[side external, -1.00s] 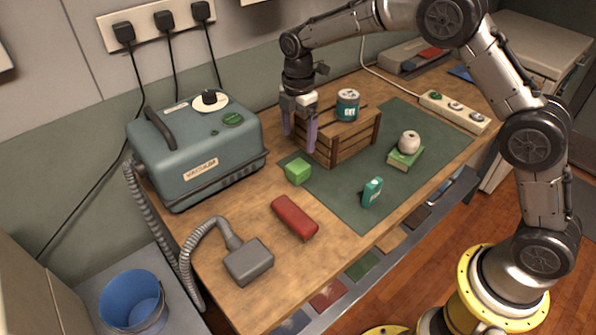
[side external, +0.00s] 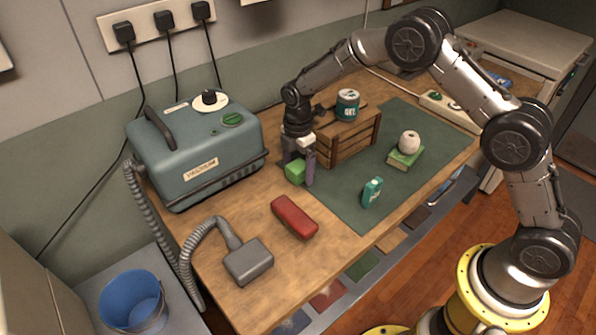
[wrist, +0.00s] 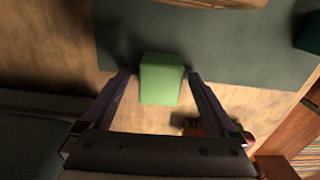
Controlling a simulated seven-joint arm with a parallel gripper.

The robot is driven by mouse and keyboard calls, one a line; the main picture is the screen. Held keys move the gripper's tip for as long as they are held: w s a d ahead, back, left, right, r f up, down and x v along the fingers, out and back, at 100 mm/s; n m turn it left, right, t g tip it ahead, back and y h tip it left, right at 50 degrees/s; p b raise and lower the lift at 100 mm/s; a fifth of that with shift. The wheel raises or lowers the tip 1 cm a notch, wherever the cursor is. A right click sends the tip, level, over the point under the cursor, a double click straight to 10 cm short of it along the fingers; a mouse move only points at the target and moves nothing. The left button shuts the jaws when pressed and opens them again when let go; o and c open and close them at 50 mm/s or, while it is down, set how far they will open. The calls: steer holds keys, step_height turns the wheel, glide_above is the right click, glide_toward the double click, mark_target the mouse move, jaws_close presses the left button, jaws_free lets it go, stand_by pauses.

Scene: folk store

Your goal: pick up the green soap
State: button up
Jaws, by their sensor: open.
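The green soap (side external: 295,171) is a small bright green block on the wooden bench, at the left edge of the dark green mat. In the wrist view the green soap (wrist: 161,78) sits between the two fingers, with a gap on each side. My gripper (side external: 298,172) points down at it, one finger on either side, and is open and empty. In the wrist view my gripper (wrist: 160,74) shows both fingers apart. One finger partly covers the soap's right side in the side view.
A wooden crate (side external: 346,140) with a teal can (side external: 347,105) on it stands close right of my gripper. A vacuum machine (side external: 200,158) stands left. A red block (side external: 294,217) lies in front. A teal bottle (side external: 371,192) and a white round object (side external: 409,142) on a green block are further right.

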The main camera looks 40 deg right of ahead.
jaws_close()
stand_by(0.4)
steer(key=shift+r, duration=0.1)
